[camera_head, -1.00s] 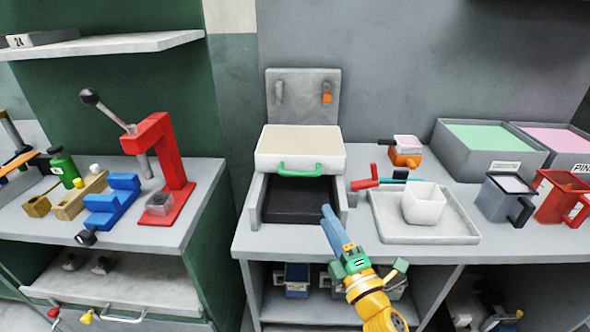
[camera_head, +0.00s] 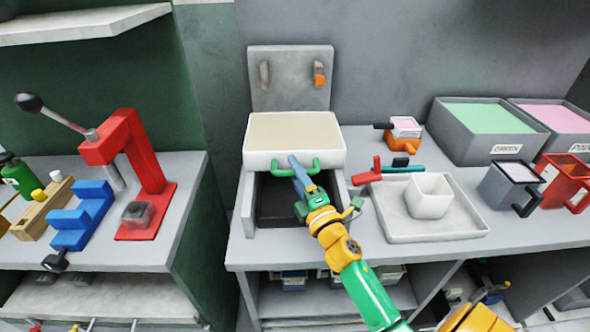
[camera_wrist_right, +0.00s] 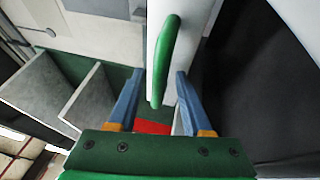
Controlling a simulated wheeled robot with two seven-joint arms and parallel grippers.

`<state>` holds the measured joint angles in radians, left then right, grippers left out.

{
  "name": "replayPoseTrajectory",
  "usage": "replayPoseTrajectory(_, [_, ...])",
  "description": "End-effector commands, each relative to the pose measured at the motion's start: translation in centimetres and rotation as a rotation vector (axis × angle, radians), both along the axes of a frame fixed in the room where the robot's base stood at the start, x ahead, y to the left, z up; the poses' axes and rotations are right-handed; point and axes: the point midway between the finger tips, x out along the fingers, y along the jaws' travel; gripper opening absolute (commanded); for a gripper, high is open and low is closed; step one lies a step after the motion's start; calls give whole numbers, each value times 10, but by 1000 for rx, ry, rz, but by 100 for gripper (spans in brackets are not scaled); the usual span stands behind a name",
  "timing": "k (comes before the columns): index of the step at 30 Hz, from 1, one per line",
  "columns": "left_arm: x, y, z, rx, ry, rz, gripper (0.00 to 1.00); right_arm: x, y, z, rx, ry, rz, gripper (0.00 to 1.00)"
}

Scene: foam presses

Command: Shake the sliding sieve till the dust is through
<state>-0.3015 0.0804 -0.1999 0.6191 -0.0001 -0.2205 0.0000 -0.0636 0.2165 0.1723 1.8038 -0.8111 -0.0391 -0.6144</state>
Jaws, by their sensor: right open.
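The sliding sieve (camera_head: 294,160) is a white tray with a flat beige fill, sitting at the back of a grey frame (camera_head: 247,207) with a dark bed (camera_head: 278,216). Its green handle (camera_head: 268,172) is on the front side, and the handle also shows in the right wrist view (camera_wrist_right: 166,55). My right gripper (camera_head: 298,162) is at the handle. In the right wrist view its blue fingers (camera_wrist_right: 159,73) are apart, with the handle between them and not clamped. My left gripper is out of view.
Right of the frame is a grey tray (camera_head: 462,222) with a white cup (camera_head: 429,196). A red-handled tool (camera_head: 370,172) lies beside it. Bins of green (camera_head: 486,145) and pink material stand at the back right. A red press (camera_head: 146,165) stands on the left bench.

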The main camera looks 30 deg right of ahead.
Motion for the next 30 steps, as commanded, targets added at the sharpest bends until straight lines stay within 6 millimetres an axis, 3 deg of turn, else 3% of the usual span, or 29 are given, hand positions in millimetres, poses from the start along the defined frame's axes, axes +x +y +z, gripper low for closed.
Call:
replayPoseTrajectory(5, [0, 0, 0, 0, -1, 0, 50, 0, 0, 0, 0, 0, 0, 50])
replayPoseTrajectory(11, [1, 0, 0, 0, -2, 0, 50, 0, 0, 0, 1, 0, 0, 0])
replayPoseTrajectory(30, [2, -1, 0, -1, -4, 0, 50, 0, 0, 0, 1, -2, 0, 0])
